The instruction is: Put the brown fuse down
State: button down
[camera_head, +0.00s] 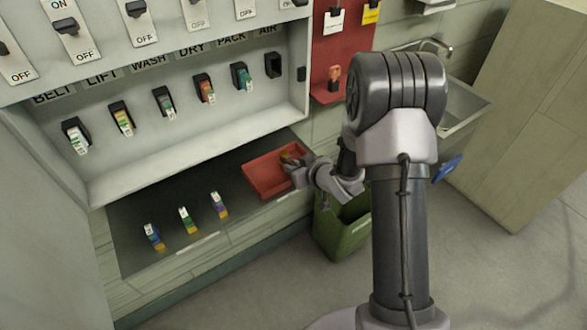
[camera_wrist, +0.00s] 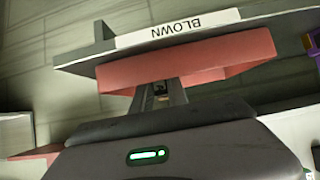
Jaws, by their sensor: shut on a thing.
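My gripper (camera_head: 294,163) reaches over the right side of the red tray (camera_head: 262,179) on the dark shelf and is shut on the brown fuse (camera_head: 286,157). Only a small brown and yellowish bit of the fuse shows at the fingertips in the head view. In the wrist view my gripper's fingers (camera_wrist: 161,90) reach in over the wall of the red tray (camera_wrist: 245,52), beside a label reading BLOWN (camera_wrist: 178,28). There the fuse is mostly hidden. I cannot tell whether the fuse touches the tray floor.
Several spare fuses stand left of the tray, such as a purple one (camera_head: 219,205). Above is a panel with labelled fuse slots; the AIR slot (camera_head: 272,65) looks empty. A green bin (camera_head: 341,228) stands below the tray. A sink (camera_head: 463,108) is at the right.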

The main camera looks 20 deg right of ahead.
jog(key=shift+f, duration=0.15)
jog(key=c, duration=1.3)
grip_release()
